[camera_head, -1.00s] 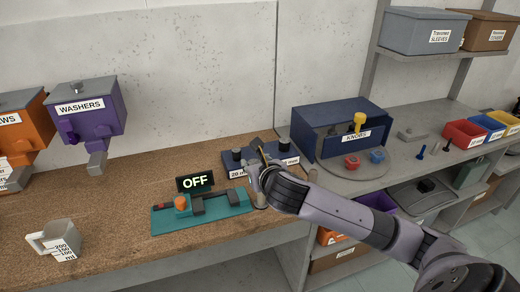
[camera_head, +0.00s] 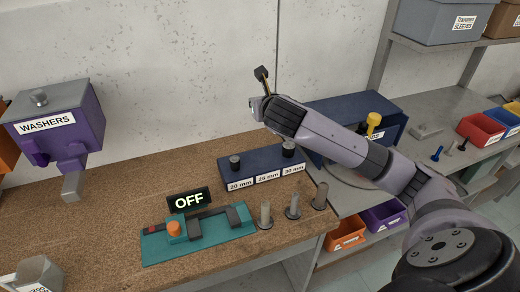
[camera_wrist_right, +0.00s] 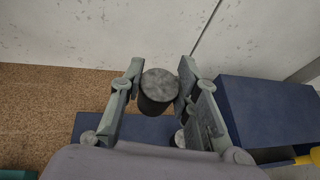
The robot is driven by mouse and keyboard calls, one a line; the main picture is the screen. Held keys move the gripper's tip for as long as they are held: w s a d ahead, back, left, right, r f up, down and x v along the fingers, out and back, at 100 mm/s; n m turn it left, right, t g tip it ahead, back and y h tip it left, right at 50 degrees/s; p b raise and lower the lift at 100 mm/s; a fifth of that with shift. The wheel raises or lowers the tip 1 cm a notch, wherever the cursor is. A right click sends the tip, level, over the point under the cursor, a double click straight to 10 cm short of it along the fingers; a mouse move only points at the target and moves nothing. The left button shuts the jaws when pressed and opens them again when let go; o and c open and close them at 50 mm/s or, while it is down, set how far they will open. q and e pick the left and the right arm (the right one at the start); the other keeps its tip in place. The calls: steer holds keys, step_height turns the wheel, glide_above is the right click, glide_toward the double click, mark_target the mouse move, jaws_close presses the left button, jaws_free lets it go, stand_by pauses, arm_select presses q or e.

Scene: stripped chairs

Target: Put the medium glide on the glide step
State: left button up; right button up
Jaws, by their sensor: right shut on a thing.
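My right gripper (camera_head: 262,88) is raised above the back of the bench, in front of the wall. In the right wrist view its fingers (camera_wrist_right: 160,88) are shut on a dark, round glide (camera_wrist_right: 158,90), held clear of the blue labelled block. That block (camera_head: 252,181) reads 20 mm, 25 mm and 30 mm. One dark glide (camera_head: 235,163) stands at the 20 mm end and another (camera_head: 288,149) at the 30 mm end. The middle place shows no glide. I cannot tell which thing is the glide step. My left gripper is not in view.
Several grey upright posts (camera_head: 293,207) stand before the block. A teal fixture (camera_head: 200,238) with an OFF sign (camera_head: 189,200) is left of them. A purple WASHERS dispenser (camera_head: 58,125) hangs at left. A blue cabinet (camera_head: 350,106) stands behind my arm.

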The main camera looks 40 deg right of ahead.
step_height(320, 180, down, 13)
steer(key=shift+s+r, duration=0.1)
steer(key=shift+s, duration=0.05)
steer(key=shift+f, duration=0.3)
step_height(320, 180, down, 4)
steer(key=shift+r, duration=0.2)
steer(key=shift+f, duration=0.1)
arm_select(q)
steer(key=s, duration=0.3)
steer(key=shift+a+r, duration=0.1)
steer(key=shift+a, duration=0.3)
arm_select(e)
steer(key=o, duration=1)
steer(key=shift+c, duration=0.2)
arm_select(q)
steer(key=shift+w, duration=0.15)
arm_select(e)
steer(key=shift+o, duration=0.2)
